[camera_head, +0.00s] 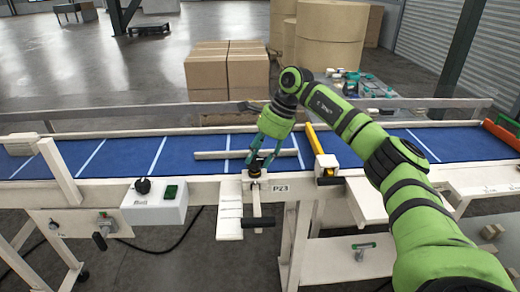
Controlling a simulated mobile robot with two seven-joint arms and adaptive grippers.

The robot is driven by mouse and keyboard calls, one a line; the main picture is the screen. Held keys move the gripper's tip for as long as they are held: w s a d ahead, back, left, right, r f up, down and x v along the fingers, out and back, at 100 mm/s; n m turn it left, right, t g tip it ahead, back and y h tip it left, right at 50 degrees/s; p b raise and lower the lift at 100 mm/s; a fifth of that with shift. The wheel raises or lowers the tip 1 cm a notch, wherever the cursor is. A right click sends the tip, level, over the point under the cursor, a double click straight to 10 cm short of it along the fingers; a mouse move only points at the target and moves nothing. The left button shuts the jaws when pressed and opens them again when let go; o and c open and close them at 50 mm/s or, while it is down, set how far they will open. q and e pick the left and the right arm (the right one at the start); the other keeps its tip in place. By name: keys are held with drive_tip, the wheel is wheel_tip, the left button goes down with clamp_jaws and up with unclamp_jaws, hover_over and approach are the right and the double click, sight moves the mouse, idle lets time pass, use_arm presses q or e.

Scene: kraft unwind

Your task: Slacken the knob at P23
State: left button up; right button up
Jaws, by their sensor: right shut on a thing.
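The label P23 (280,188) is on the near rail of the blue conveyor, at the middle of the head view. Just left of it is a dark knob (254,172) on top of a pale bracket. My right gripper (258,166) comes down from above with its fingers on either side of the knob, shut on it. The fingers hide part of the knob. My green right arm reaches in from the right side of the picture. My left gripper is not in view.
The blue conveyor (130,157) runs across the view, with a pale bar (245,154) lying over it. A yellow bar (315,140) stands right of my gripper. A white box (155,203) with a black knob and green switch is at left. Cartons (227,68) stand behind.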

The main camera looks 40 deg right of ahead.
drive_tip(key=shift+f+n+g+p, duration=0.35)
drive_tip(key=shift+n+g, duration=0.1)
drive_tip(key=shift+n, duration=0.5)
drive_tip(key=shift+f+n+g+p, duration=0.35)
drive_tip(key=shift+n+g, duration=0.1)
drive_tip(key=shift+n, duration=0.5)
drive_tip(key=shift+s, duration=0.1)
drive_tip(key=o, duration=1.2)
drive_tip(key=shift+w, duration=0.2)
drive_tip(key=shift+d+r, duration=0.1)
drive_tip(key=shift+r, duration=0.15)
drive_tip(key=shift+d+r, duration=0.1)
drive_tip(key=shift+r, duration=0.15)
drive_tip(key=v, duration=1.1)
drive_tip(key=shift+d+r, duration=0.1)
drive_tip(key=shift+d, duration=0.1)
